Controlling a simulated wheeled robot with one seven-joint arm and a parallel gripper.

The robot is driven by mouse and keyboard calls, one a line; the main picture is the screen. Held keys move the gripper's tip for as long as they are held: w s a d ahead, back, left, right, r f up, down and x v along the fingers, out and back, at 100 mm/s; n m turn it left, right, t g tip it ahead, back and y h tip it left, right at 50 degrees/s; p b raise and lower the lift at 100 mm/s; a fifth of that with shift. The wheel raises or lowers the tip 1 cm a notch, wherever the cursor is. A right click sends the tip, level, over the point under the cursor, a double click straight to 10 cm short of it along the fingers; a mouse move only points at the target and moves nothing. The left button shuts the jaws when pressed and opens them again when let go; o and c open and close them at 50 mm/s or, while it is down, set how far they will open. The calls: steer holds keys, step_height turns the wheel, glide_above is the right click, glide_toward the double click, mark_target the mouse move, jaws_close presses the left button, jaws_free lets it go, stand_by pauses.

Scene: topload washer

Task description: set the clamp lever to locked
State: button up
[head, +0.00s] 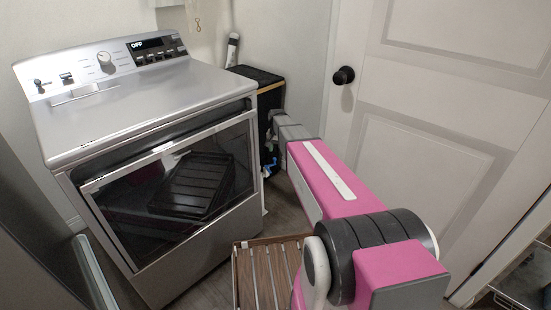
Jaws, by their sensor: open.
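A silver appliance (140,105) with a large dark glass front stands at the left. Its raised control panel (85,66) carries a small black lever-like part (38,84) at the far left end, a small dark switch-like part (67,78) beside it and a round knob (104,58). I cannot tell for certain which part is the clamp lever, or how it is set. My pink and grey arm reaches from the lower right towards the appliance's right side, well away from the panel's left end. My gripper cannot be made out beyond the arm's far end.
A black cabinet (262,76) stands right of the appliance, partly behind my arm. A slatted wooden crate (240,275) is on the floor at the front. A white door (440,75) with a black knob (343,75) closes off the right. The space above the appliance's top is clear.

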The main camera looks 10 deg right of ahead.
steer(key=m, duration=0.1)
glide_above(272, 165)
steer(key=w+d, duration=0.1)
steer(key=d, duration=0.1)
steer(key=f, duration=1.1)
steer(key=shift+a, duration=0.2)
jaws_close()
